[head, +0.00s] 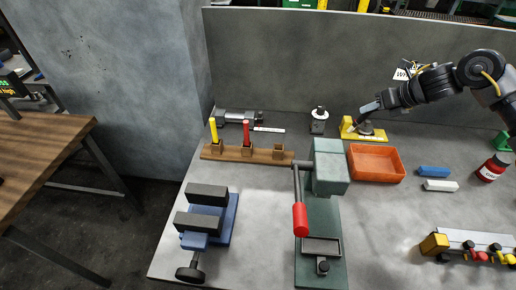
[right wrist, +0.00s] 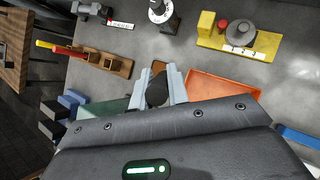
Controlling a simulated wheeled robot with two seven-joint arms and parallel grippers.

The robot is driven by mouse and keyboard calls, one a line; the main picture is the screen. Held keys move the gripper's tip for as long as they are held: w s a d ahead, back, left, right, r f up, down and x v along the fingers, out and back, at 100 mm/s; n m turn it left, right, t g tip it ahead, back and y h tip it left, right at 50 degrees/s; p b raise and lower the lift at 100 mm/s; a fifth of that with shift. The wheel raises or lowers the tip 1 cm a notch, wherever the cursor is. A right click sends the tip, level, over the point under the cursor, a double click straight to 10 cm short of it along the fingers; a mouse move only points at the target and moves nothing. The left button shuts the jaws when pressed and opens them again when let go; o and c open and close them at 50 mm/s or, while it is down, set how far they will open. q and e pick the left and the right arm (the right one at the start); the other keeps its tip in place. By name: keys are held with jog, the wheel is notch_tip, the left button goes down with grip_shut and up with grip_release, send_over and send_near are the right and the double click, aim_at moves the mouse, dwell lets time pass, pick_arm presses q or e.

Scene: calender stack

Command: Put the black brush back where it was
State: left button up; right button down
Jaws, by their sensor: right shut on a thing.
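My right gripper (head: 362,114) is in front of the yellow stand in the head view. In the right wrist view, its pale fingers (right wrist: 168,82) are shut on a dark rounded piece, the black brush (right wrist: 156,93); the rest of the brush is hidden. A small brown patch shows beyond the fingertips; I cannot tell what it is. The wooden rack (head: 230,153) stands left of the gripper, apart from it. It holds a yellow-handled brush (head: 213,130) and a red-handled brush (head: 246,133). Its right-hand holder (head: 278,152) has no handle in it. My left gripper is not in view.
The yellow stand (head: 347,128) carries a grey round part. An orange tray (head: 376,163) lies below the gripper in the picture. A green press (head: 330,167) with a red-gripped lever (head: 300,218) stands right of the rack. A blue vise (head: 205,222) is at the front left.

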jog(key=s+a+r, duration=0.1)
jog(key=a+r, duration=0.1)
jog(key=a, duration=0.6)
jog(key=a+r, duration=0.2)
jog(key=a, duration=0.7)
jog(key=s+a+r+m+t+h, duration=0.1)
jog(key=s+a+m+h, duration=0.4)
jog(key=a, duration=0.6)
jog(key=shift+s+a+r+m+t, duration=0.3)
jog(key=shift+s+r+m, duration=0.7)
jog(key=shift+s, duration=0.55)
